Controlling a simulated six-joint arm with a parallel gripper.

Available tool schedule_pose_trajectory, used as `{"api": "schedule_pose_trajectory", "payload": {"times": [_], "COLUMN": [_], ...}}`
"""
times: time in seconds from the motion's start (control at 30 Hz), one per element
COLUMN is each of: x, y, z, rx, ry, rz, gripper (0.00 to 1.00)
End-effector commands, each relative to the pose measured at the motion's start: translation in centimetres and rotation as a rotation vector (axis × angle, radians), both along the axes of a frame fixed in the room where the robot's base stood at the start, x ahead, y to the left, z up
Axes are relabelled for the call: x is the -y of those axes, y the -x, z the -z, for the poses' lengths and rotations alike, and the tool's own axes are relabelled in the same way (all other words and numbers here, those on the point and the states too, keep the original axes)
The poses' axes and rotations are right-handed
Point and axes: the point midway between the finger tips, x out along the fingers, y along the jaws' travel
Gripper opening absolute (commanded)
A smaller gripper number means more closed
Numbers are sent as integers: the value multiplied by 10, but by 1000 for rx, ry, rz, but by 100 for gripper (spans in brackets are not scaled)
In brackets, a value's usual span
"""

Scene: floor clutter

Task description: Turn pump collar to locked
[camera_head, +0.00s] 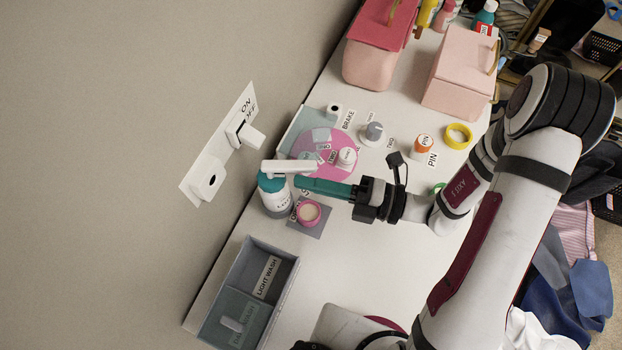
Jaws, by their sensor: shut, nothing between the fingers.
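The pump bottle (277,203) stands on the white table near the wall. Its body is white with dark lettering, only partly readable. It has a teal collar (270,183) and a white pump head (287,166) whose spout points right. My gripper (298,183) reaches in from the right with its long teal fingers shut and empty. The fingertips are just right of the collar, below the spout in the picture. I cannot tell whether they touch the bottle. The collar's lock marking is too small to read.
A grey divided bin (282,273) is at lower left. Wall switches (245,133) are at left; pink boxes (458,83) stand farther back.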

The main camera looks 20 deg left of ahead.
Motion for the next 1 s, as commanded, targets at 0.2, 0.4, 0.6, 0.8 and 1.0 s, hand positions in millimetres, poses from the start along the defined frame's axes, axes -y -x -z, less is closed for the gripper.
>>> {"api": "schedule_pose_trajectory", "payload": {"times": [0.2,0.4,0.6,0.8,1.0], "x": [0,0,0,0,0], "y": [0,-2,-5,-8,-11], "z": [0,0,0,0,0], "rx": [0,2,2,3,2], "ry": [0,0,1,0,0], "rz": [0,-16,-60,-91,-130], "gripper": [0,0,0,0,0]}}
